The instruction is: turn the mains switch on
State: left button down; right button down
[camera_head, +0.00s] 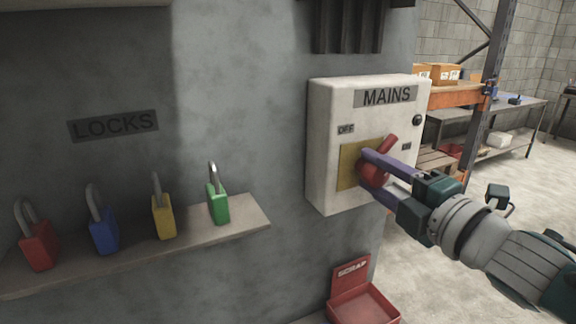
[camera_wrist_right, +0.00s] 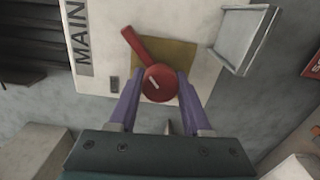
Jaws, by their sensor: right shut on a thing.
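My right gripper (camera_head: 368,174) is shut on the round red hub of the switch, one purple finger on each side. In the right wrist view the hub (camera_wrist_right: 159,83) sits between the fingers and the handle (camera_wrist_right: 137,43) points up left. My left gripper is out of view.
A shelf (camera_head: 247,222) at the left holds red, blue, yellow and green padlocks under a LOCKS sign (camera_head: 113,124). A red scrap bin (camera_head: 364,303) stands below the box. Racks and benches (camera_head: 520,125) stand at the back right.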

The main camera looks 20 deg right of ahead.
jog(key=m, duration=0.4)
jog(key=shift+r+m+p, duration=0.1)
jog(key=shift+m+p, duration=0.2)
jog(key=shift+p, duration=0.05)
jog(key=shift+m, duration=1.9)
jog(key=shift+c, duration=1.7)
grip_release()
jog(key=s, duration=1)
jog(key=shift+d+b, duration=0.35)
jog(key=shift+d, duration=0.1)
